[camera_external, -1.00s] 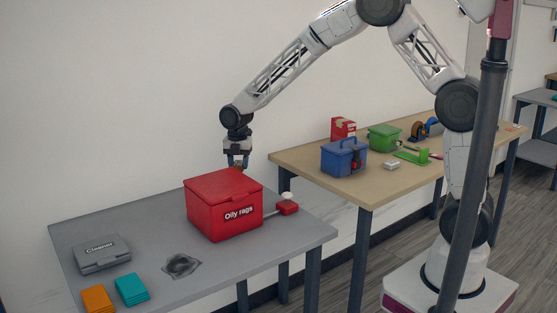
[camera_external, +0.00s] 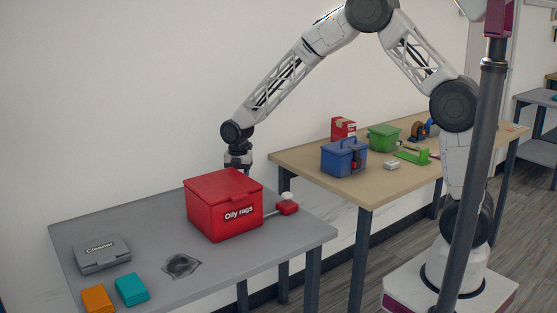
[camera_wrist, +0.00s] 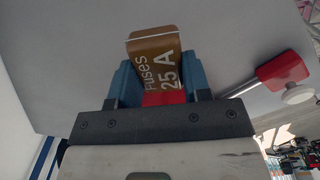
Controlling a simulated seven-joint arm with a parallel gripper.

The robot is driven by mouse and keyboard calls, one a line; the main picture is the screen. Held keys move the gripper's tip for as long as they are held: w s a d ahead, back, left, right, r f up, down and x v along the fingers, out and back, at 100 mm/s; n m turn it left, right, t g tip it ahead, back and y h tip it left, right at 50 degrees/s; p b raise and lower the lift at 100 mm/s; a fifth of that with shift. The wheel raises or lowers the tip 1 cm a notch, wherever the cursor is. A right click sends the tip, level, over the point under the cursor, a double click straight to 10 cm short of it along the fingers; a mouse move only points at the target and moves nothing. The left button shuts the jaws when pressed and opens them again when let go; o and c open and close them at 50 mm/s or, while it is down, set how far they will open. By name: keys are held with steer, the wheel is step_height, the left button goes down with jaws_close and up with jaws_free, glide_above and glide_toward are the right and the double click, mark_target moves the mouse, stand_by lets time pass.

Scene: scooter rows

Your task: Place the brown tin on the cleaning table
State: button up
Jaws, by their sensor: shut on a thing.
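The brown tin (camera_wrist: 153,70), marked "Fuses 25 A", is between the two blue fingers of my gripper (camera_wrist: 161,76) in the wrist view. My gripper is shut on it. The grey cleaning table (camera_external: 150,226) is at the left in the external view and fills much of the wrist view (camera_wrist: 70,75) beyond the tin. In the external view my wrist (camera_external: 238,158) is low behind the red box, which hides my fingers and the tin. I cannot tell whether the tin touches the table.
A red "Oily rags" box (camera_external: 212,208) stands on the grey table, with a red block and white knob (camera_external: 287,206) beside it. A grey "Cleaner" case (camera_external: 101,254), orange and teal cloths (camera_external: 131,289) and a dark rag (camera_external: 181,265) lie nearer. A wooden table (camera_external: 310,178) stands right.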

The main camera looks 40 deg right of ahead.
steer(key=shift+f, duration=0.5)
steer(key=shift+f, duration=1.85)
steer(key=shift+f, duration=0.1)
steer(key=o, duration=0.9)
step_height(320, 180, up, 12)
steer(key=shift+r, duration=0.1)
